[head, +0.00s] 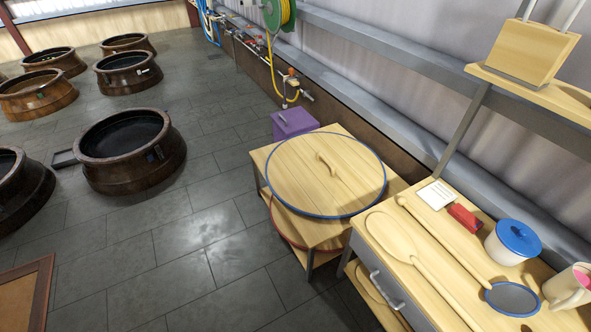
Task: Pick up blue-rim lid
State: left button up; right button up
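The blue-rim lid (300,178) is a large round wooden disc with a blue edge and a curved wooden handle (325,164) near its middle. It lies flat on a low wooden stand (263,153) in the middle of the head view. A second lid with a red rim (290,226) lies lower, partly hidden beneath it. Neither of my grippers is in view, and nothing touches the blue-rim lid.
A wooden counter (400,278) at the right holds a big wooden spoon (393,235), a red box (464,216) and a blue-lidded pot (507,246). A purple box (293,122) stands behind the stand. Sunken brown jars (172,160) fill the left; tiled floor (200,235) between is clear.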

aim_at(320, 175)
jog(key=k+l, duration=0.45)
jog(key=l, duration=0.15)
jog(key=i+j, duration=0.35)
jog(key=i+j+z, duration=0.1)
jog(key=i+j, duration=0.25)
jog(key=i+j+z, duration=0.1)
jog(key=i+j, duration=0.2)
jog(key=j, duration=0.25)
jog(key=i+j, duration=0.3)
jog(key=j, duration=0.15)
jog(key=i+j+z, duration=0.1)
jog(key=i+j, duration=0.2)
jog(key=j, duration=0.15)
jog(key=i+j, duration=0.3)
jog(key=j, duration=0.15)
jog(key=z, duration=0.05)
